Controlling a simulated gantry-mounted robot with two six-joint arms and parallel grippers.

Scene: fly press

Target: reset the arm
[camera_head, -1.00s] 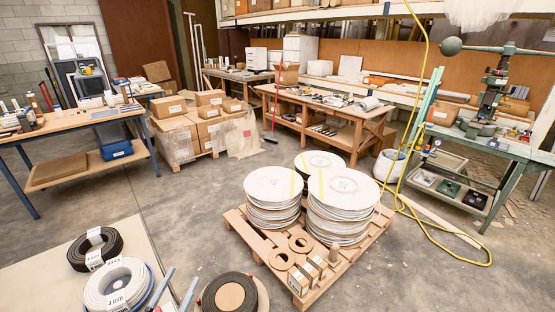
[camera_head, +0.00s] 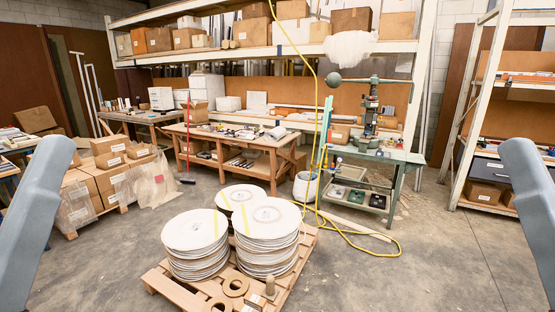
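The green fly press (camera_head: 370,112) stands on a green workbench (camera_head: 384,154) right of centre, some way off across the floor. Its long swing arm (camera_head: 372,81) lies about level across the top. A round ball weight (camera_head: 333,80) is on the arm's left end. Grey links of my two arms stand upright at the left and right picture edges, well apart from the press. Neither gripper shows in this view.
A pallet (camera_head: 160,284) with stacked white discs (camera_head: 269,235) stands in front of the press. A yellow hose (camera_head: 365,245) trails over the floor beside it. A wooden workbench (camera_head: 232,144) is left, a shelf rack (camera_head: 482,100) right. Floor (camera_head: 440,255) at lower right is clear.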

